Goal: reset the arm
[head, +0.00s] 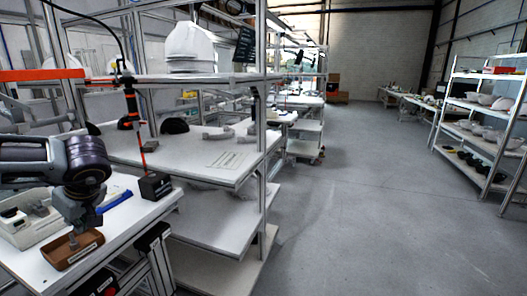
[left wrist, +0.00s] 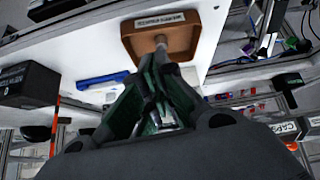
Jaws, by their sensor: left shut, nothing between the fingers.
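My left gripper (head: 80,226) hangs down over the small brown tray (head: 92,247) at the near edge of the white table on the left. In the left wrist view my left gripper (left wrist: 158,68) is shut and empty, its dark green fingers pointing at the labelled brown tray (left wrist: 188,46). A small grey metal piece (left wrist: 160,42) stands in the tray just beyond the fingertips; I cannot tell whether they touch it. My right gripper is in neither view.
A black box (head: 155,187) and a blue tool (head: 115,201) lie on the table behind the tray. A light tray of parts (head: 38,222) is to its left. A red-topped post rises behind. The floor aisle (head: 350,180) is clear.

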